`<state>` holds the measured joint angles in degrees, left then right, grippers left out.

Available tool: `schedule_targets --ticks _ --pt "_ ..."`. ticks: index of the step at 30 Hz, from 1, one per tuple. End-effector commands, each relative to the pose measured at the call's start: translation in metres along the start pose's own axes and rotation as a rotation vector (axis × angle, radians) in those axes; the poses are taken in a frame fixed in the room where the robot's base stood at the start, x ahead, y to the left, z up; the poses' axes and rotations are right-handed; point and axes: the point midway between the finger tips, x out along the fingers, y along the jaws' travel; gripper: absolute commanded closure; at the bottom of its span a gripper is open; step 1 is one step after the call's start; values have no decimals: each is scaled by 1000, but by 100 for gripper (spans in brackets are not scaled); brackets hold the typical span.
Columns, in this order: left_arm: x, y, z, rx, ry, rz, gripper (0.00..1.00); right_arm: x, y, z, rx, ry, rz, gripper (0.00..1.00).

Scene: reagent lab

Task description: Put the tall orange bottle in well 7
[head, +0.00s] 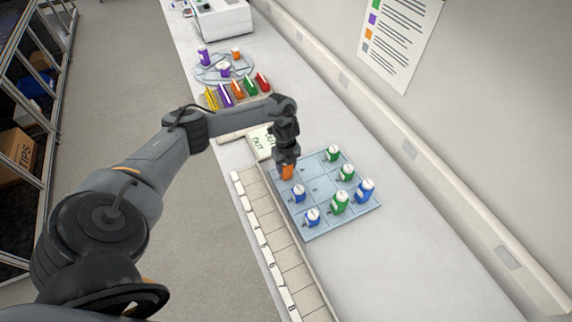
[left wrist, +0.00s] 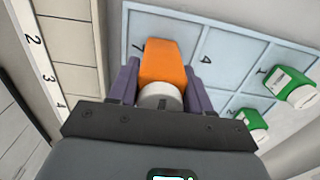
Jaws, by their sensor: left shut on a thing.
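My left gripper (head: 286,162) is shut on the orange bottle (head: 288,173), which also shows in the left wrist view (left wrist: 165,62) between the two fingers, its white cap towards the camera. The bottle is at the far left corner of the pale blue well tray (head: 316,186). In the left wrist view the mark 7 (left wrist: 138,47) shows right beside the bottle, and the mark 4 is in the neighbouring well. I cannot tell whether the bottle's base touches the tray or hangs just above it. My right gripper is not in view.
Other wells hold green bottles (head: 340,203) and blue bottles (head: 312,217). A numbered strip rack (head: 268,236) runs along the tray's left side. Beyond are coloured racks (head: 238,91) and a round carousel (head: 210,73) with purple and orange bottles. The counter right of the tray is clear.

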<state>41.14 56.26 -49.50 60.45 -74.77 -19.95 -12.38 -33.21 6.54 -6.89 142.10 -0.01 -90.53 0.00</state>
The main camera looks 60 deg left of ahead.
Motion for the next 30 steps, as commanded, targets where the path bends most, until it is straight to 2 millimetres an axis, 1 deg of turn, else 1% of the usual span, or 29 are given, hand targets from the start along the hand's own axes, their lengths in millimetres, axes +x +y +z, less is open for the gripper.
schedule_targets --ticks 6,7,9,12,20,24,26,30 --pt "4 0 0 0 0 0 82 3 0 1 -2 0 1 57" --pt "3 0 0 0 0 0 50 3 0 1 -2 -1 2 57" --pt "2 0 0 0 0 0 39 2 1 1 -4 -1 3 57" --pt "2 0 0 0 0 0 26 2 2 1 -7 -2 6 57" --pt "2 0 0 0 0 0 26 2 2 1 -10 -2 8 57" --pt "-4 -1 0 0 0 -1 26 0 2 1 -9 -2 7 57" --pt "-9 -1 0 1 0 -3 26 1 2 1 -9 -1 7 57" --pt "-30 -1 1 2 -1 -4 26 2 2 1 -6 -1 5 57"
